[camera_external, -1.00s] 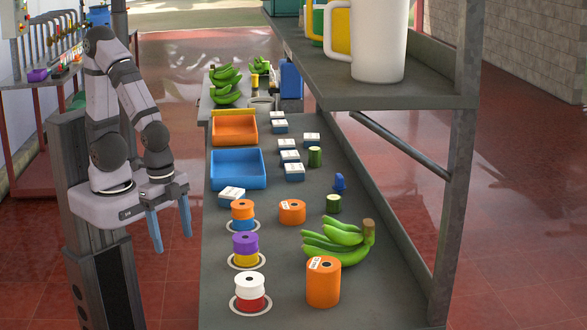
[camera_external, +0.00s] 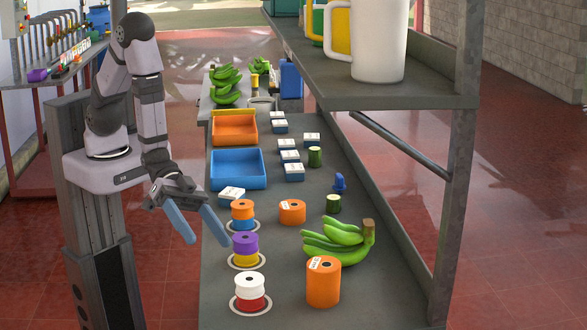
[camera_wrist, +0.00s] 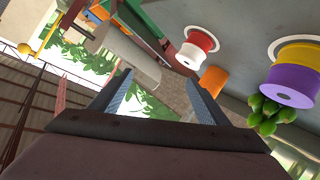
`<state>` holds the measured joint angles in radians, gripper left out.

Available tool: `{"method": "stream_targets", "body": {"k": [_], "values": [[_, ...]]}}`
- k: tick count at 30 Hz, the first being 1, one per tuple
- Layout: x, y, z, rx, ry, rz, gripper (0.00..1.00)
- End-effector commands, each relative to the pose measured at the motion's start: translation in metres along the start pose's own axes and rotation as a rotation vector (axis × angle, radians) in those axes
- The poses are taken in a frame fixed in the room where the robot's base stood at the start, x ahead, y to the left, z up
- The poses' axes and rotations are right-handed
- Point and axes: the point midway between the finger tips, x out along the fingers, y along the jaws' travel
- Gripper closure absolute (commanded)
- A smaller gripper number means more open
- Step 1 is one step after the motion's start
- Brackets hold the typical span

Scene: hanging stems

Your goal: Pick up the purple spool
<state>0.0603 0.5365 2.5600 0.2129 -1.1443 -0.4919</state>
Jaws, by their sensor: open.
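The purple spool (camera_external: 245,243) sits stacked on a yellow spool (camera_external: 245,259) inside a pale ring on the left edge of the table. In the wrist view the purple spool (camera_wrist: 292,85) shows at the right, outside the jaws. My gripper (camera_external: 204,232) is open and empty, its blue fingers pointing down and right, just left of the purple spool at the table's edge. In the wrist view the fingers of my gripper (camera_wrist: 160,100) are spread with nothing between them.
An orange-on-blue spool stack (camera_external: 242,209) stands behind, and a white-on-red stack (camera_external: 249,286) in front. Orange cylinders (camera_external: 323,282), green bananas (camera_external: 340,243) and a blue bin (camera_external: 238,170) share the table. A shelf (camera_external: 400,93) with mugs overhangs the right side.

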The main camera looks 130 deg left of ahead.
Motion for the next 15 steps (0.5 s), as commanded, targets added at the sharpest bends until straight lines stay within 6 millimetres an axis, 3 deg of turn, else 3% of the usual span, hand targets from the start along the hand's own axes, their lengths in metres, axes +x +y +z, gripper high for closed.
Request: {"method": "stream_targets", "body": {"k": [6, 9, 12, 15], "values": [[-0.015, 0.031, -0.033, -0.103, 0.178, 0.143, 0.31], [-0.018, -0.040, -0.013, -0.001, 0.217, -0.059, 0.31], [-0.031, -0.090, -0.001, 0.102, 0.235, -0.221, 0.31], [-0.046, -0.127, 0.010, 0.194, 0.234, -0.347, 0.31]]}}
